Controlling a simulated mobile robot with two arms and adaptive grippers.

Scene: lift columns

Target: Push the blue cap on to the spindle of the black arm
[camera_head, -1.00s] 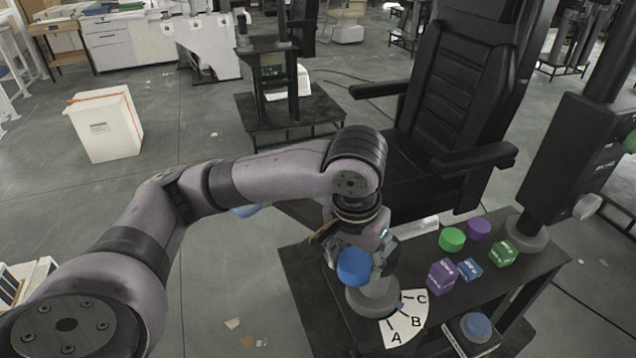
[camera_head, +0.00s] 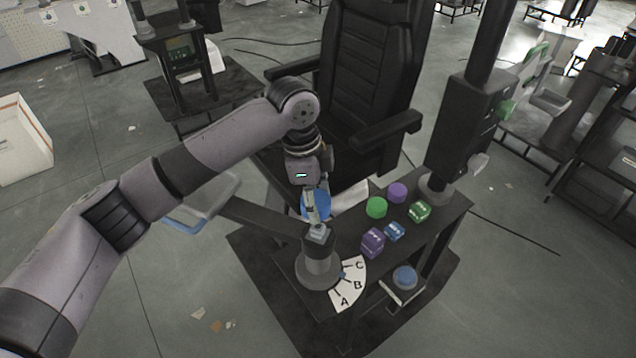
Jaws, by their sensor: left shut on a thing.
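My left gripper (camera_head: 317,214) points down over the black bench and is shut on the blue cap (camera_head: 309,206). Its fingers cover part of the cap. A grey post (camera_head: 319,262) with a small pale square top (camera_head: 319,233) stands on the bench just below the fingertips; whether anything touches it I cannot tell. The black arm (camera_head: 262,221) reaches from this post up and left to a grey pad (camera_head: 206,196) with a blue edge. No cap shows on the post. My right gripper is out of view.
A white A-B-C dial (camera_head: 346,290) lies beside the post. Green (camera_head: 376,208) and purple (camera_head: 397,192) caps and several coloured blocks sit to the right. A blue button (camera_head: 404,277) is at the front right. A black chair (camera_head: 372,90) stands behind.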

